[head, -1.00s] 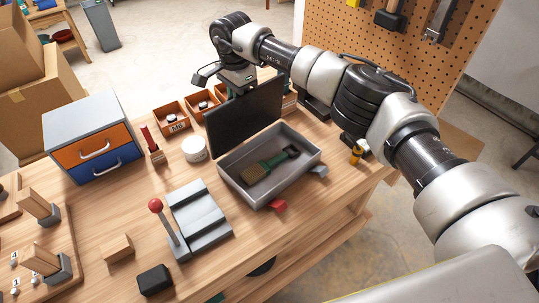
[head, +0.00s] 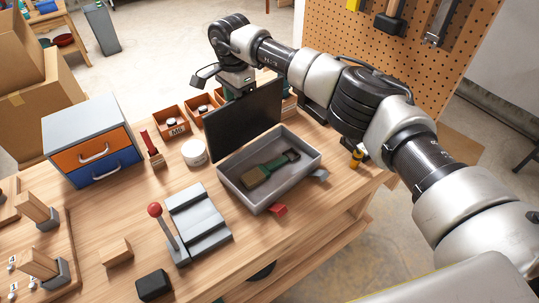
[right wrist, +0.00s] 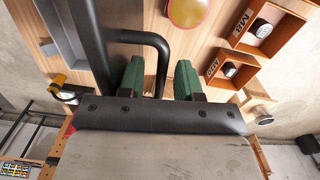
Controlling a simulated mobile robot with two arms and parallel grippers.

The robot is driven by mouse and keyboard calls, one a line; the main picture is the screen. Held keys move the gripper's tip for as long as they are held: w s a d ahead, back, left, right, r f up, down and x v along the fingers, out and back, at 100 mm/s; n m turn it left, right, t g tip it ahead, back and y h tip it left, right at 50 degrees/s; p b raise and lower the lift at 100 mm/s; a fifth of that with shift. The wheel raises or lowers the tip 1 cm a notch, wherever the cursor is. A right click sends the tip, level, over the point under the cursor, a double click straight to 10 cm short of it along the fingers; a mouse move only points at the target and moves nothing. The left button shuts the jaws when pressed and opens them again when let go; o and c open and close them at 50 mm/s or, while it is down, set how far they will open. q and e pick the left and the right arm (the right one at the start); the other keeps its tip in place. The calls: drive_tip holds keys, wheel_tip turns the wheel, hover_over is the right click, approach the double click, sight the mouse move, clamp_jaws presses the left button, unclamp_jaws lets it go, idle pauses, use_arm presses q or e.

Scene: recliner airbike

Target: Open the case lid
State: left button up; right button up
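In the right wrist view the green fingers (right wrist: 160,82) are apart. A bent black handle (right wrist: 140,37) reaches between them, and the lid (right wrist: 91,45) shows as a dark bar to the left. I cannot tell whether a finger touches the handle. My left gripper is out of view.
Small orange bins (head: 171,128) and a white round tub (head: 194,152) stand behind the case. A grey block with a red-knobbed lever (head: 155,210) is in front of it. A drawer cabinet (head: 92,140) is at left. A pegboard (head: 405,60) rises at right.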

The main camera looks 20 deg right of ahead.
drive_tip(key=shift+r+p, duration=2.15)
drive_tip(key=shift+r, duration=1.7)
